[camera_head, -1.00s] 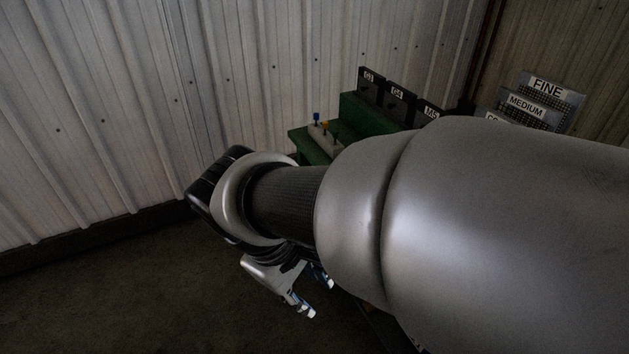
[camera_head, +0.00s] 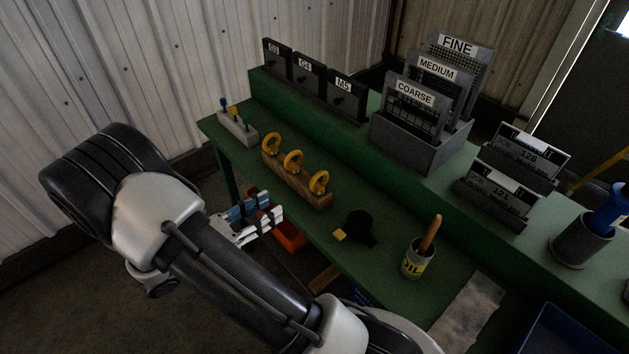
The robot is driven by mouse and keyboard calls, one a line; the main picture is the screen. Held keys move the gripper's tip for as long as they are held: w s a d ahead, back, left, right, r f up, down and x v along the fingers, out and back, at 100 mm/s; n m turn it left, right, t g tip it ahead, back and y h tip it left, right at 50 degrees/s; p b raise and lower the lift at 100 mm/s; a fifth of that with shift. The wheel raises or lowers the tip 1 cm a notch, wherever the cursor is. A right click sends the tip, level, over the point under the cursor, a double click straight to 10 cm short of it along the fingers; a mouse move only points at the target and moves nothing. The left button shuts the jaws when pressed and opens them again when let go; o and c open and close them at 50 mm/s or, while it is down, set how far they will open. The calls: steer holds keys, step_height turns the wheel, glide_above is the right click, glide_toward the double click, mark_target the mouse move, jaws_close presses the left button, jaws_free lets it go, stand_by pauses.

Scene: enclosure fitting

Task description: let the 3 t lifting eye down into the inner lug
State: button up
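Three yellow lifting eyes stand upright in a row on a wooden block (camera_head: 312,193) on the green bench: a left one (camera_head: 271,143), a middle one (camera_head: 293,160) and a right one (camera_head: 319,182). No load marking is readable, so I cannot tell which is the 3 t eye. I cannot make out the inner lug in this view. My gripper (camera_head: 273,206) is off the bench's front edge, left of and nearer than the block. Its fingertips are apart with nothing visible between them.
The green bench (camera_head: 375,200) also carries an oil tin (camera_head: 417,262) with a brush, a black object (camera_head: 359,228), and a small rack of coloured pins (camera_head: 238,128). Labelled racks (camera_head: 418,128) and card holders (camera_head: 500,190) stand behind. A red bin (camera_head: 291,238) sits below the front edge.

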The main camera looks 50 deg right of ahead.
steer(key=b, duration=0.3)
glide_toward(319, 173)
steer(key=shift+n+t+h, duration=0.3)
steer(key=d, duration=0.3)
steer(key=s+d+f, duration=0.1)
steer(key=shift+d, duration=0.25)
steer(key=d+b, duration=0.1)
steer(key=d, duration=0.4)
steer(key=shift+s+d, duration=0.2)
steer(key=shift+d, duration=0.1)
steer(key=shift+c, duration=0.5)
jaws_close()
